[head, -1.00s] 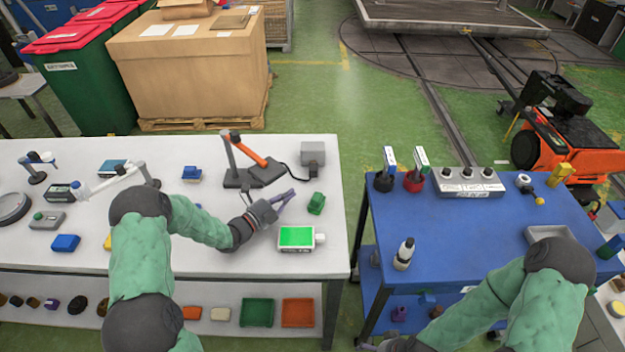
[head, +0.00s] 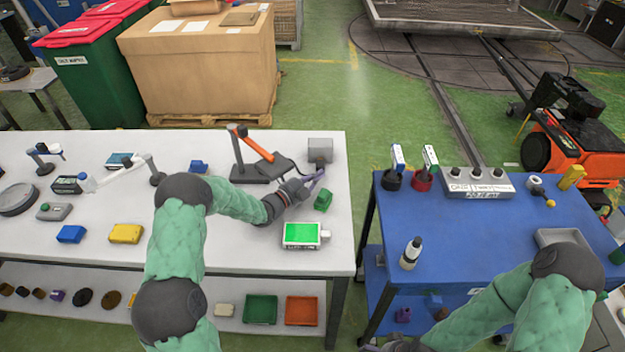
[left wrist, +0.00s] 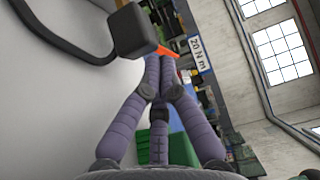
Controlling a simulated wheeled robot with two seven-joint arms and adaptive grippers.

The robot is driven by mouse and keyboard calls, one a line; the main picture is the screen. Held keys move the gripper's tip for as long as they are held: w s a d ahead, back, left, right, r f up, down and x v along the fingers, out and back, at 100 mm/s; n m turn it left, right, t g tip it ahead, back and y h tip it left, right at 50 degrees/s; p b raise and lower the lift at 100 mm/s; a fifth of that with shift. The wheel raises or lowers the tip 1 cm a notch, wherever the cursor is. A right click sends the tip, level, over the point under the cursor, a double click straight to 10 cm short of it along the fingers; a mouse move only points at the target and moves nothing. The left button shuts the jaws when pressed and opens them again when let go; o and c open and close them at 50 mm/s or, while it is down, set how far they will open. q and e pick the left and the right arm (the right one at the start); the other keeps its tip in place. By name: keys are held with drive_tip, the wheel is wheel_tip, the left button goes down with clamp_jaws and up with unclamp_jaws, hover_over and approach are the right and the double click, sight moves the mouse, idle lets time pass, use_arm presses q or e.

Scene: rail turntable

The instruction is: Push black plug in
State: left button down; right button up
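The black plug (left wrist: 133,28) shows in the left wrist view as a dark block on a thick black cable (left wrist: 70,50). In the head view it is too small and too near my fingers to make out. A grey box (head: 320,150) stands at the table's right side, just beyond my fingers. My left gripper (head: 319,178) is low over the white table, its purple fingers pointing right toward the box. In the left wrist view its fingertips (left wrist: 160,62) meet beside the plug; contact cannot be told. My right gripper (head: 385,345) is barely visible at the bottom edge.
An orange-armed device (head: 258,150) on a dark base stands left of the grey box. A gap separates the white table from the blue table (head: 460,240).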

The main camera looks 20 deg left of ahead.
sight(317, 166)
use_arm(q)
drive_tip(key=w+b, duration=0.2)
drive_tip(key=shift+w+a+f+b, duration=0.15)
drive_tip(key=shift+w+a+b, duration=0.15)
drive_tip(key=shift+w+a, duration=0.1)
drive_tip(key=shift+w+a+b, duration=0.1)
drive_tip(key=shift+w+b, duration=0.25)
drive_tip(key=shift+w, duration=0.15)
drive_tip(key=shift+r, duration=0.2)
drive_tip(key=shift+a, duration=0.1)
